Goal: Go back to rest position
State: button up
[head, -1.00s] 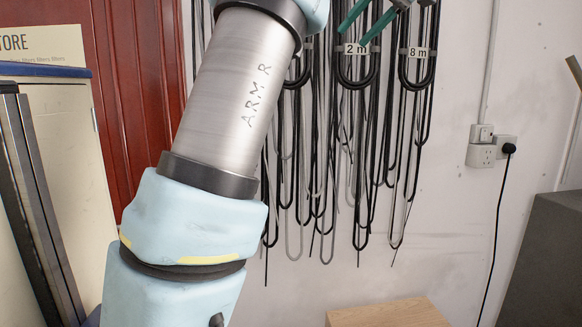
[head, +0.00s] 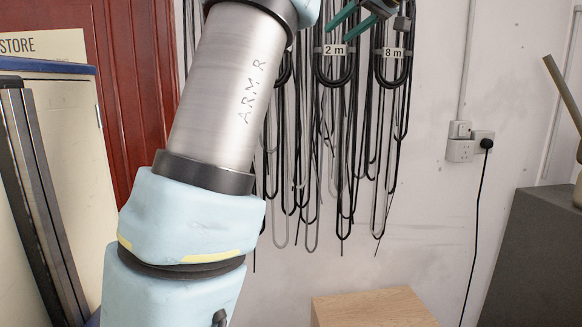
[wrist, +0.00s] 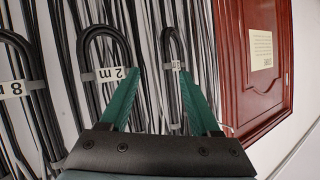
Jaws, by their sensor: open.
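My gripper (wrist: 158,72) shows in the wrist view with its two green fingers spread apart and nothing between them. Beyond the fingers hang bundled black and grey cables (wrist: 105,50) with length labels; one loop reads 2 m. In the head view my gripper's green fingers (head: 352,18) show only in part at the top edge, in front of the hanging cables (head: 335,130). My light blue and metal arm rises through the left middle of the head view and hides part of the wall.
A wooden box top (head: 370,308) is at the bottom. A dark grey block (head: 535,255) stands at the right. A black cord (head: 474,230) hangs from a wall socket (head: 460,150).

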jog(key=w+a+f+m+t+h+b, duration=0.1)
jog(key=w+a+f+m+t+h, duration=0.15)
jog(key=w+t, duration=0.55)
notch_tip(320, 180, down, 22)
jog(key=a+m+g+h, duration=0.2)
jog(key=m+g+h, duration=0.3)
jog(key=h, duration=0.3)
jog(key=s+a+f+g+b, duration=0.1)
jog(key=s+a+f+g, duration=0.15)
jog(key=s+f, duration=0.35)
jog(key=s+a+f+g, duration=0.25)
jog(key=s+f, duration=0.25)
jog(key=f, duration=0.3)
jog(key=s+a+f+g+y, duration=0.1)
jog(key=s+a+f+g, duration=0.2)
jog(key=s+f, duration=0.3)
jog(key=s+a+f+n+g+y, duration=0.1)
jog(key=s+a+f+g, duration=0.2)
jog(key=s, duration=0.9)
jog(key=a+f+b, duration=0.1)
jog(key=a+f, duration=0.2)
jog(key=shift+s+a+g, duration=0.15)
jog(key=shift+a+g, duration=0.15)
jog(key=shift+g, duration=0.1)
